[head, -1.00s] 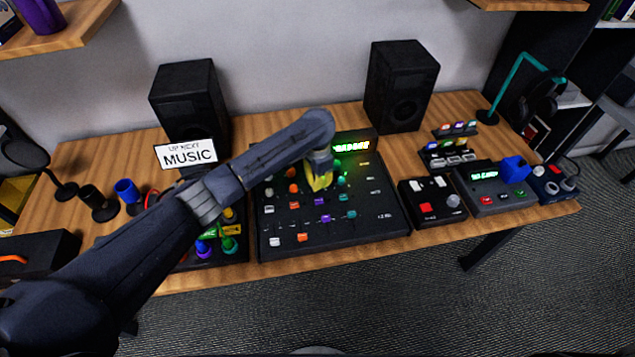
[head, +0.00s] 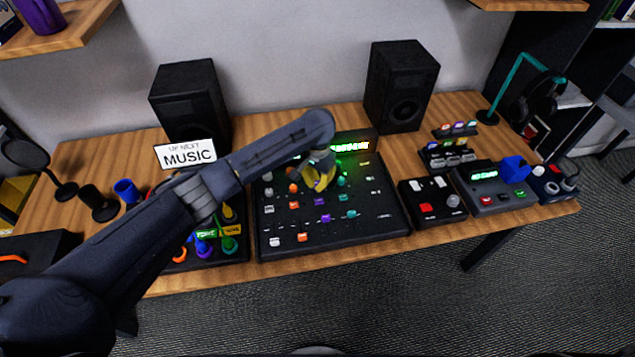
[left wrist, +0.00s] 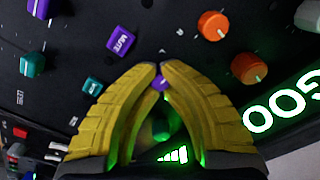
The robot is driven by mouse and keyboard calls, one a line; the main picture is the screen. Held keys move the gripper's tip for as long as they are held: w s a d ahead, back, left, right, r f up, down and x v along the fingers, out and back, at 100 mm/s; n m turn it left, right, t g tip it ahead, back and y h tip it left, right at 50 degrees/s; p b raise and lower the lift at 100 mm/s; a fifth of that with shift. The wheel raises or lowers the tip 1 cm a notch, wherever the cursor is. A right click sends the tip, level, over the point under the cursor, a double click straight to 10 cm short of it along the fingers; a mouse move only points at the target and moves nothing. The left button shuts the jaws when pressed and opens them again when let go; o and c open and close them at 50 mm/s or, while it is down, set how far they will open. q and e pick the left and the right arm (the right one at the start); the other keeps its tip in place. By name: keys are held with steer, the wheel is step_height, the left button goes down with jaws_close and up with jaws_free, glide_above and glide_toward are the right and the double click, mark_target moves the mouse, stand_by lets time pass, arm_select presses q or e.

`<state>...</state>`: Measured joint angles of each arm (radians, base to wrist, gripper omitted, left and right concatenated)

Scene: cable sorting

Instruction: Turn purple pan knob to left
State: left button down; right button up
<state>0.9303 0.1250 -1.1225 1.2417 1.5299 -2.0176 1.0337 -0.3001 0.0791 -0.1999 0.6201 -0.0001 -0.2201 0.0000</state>
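The purple pan knob (left wrist: 161,83) shows as a small purple patch between the yellow fingertips in the left wrist view. My left gripper (left wrist: 161,70) is closed in around it, one finger on each side, with only a narrow gap between the tips. In the head view my left gripper (head: 318,184) is down at the upper middle of the black mixer (head: 375,222) and hides the knob. How far the knob is turned cannot be seen. My right gripper is in neither view.
Orange knobs (left wrist: 213,25), a purple MUTE button (left wrist: 121,40) and a teal button (left wrist: 92,86) are close by. The mixer's green-lit display (head: 350,146) stands behind the gripper. Black speakers (head: 402,85) stand at the back. A black control box (head: 432,202) is to the right.

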mark_target(317, 183)
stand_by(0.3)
arm_select(q)
steer(key=c, duration=1.5)
jaws_free()
steer(key=shift+c, duration=0.2)
step_height(317, 183, up, 12)
